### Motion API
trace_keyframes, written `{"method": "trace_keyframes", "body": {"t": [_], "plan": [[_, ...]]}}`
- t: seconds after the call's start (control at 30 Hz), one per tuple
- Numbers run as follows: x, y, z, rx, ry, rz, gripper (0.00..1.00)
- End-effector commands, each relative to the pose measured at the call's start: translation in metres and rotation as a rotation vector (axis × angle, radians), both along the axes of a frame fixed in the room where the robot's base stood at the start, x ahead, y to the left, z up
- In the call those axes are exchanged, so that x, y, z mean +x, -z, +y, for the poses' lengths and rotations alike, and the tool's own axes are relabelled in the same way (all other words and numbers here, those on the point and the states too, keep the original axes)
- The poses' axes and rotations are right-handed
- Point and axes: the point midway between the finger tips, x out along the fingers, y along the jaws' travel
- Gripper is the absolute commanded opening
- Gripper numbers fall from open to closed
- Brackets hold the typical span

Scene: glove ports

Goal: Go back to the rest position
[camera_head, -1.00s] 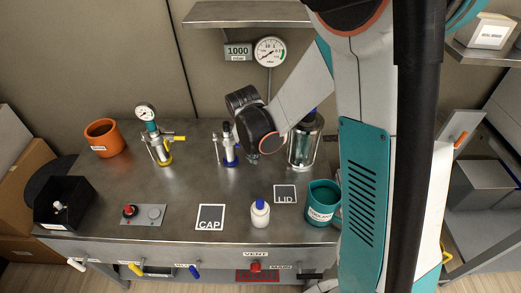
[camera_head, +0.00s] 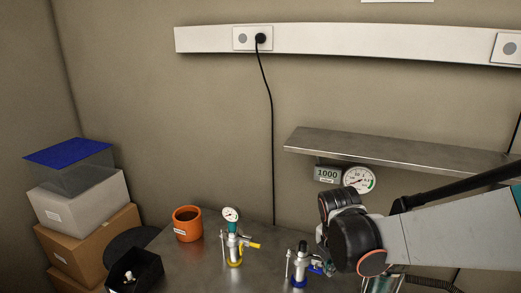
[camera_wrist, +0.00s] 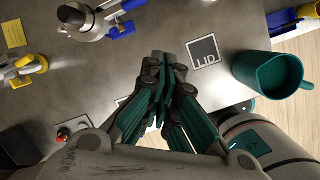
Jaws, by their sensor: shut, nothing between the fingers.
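In the wrist view my gripper (camera_wrist: 165,68) has its teal and black fingers together with nothing between them. It hangs over the metal bench (camera_wrist: 222,22), beside the square LID mark (camera_wrist: 204,52) and left of a teal mug (camera_wrist: 268,72). In the head view my arm reaches in from the lower right, its dark wrist joint above the bench beside a blue-based valve fitting (camera_head: 299,270). My fingers are hidden there.
An orange pot (camera_head: 187,226), a yellow-based fitting with gauge (camera_head: 233,245) and a black box (camera_head: 135,270) stand on the bench's left. A metal shelf (camera_head: 390,148) and round dial (camera_head: 359,180) are behind my wrist. Stacked boxes (camera_head: 85,205) stand at far left.

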Motion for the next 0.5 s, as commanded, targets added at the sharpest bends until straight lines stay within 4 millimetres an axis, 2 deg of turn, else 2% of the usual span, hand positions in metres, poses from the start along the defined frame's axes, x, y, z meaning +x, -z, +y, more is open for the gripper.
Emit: {"method": "trace_keyframes", "body": {"t": [0.03, 0.2, 0.5], "plan": [[-0.010, -0.012, 0.000, 0.031, 0.091, -0.031, 0.00], [-0.036, -0.044, 0.001, 0.166, 0.442, -0.145, 0.00], [-0.087, -0.085, 0.004, 0.457, 1.058, -0.301, 0.00]]}}
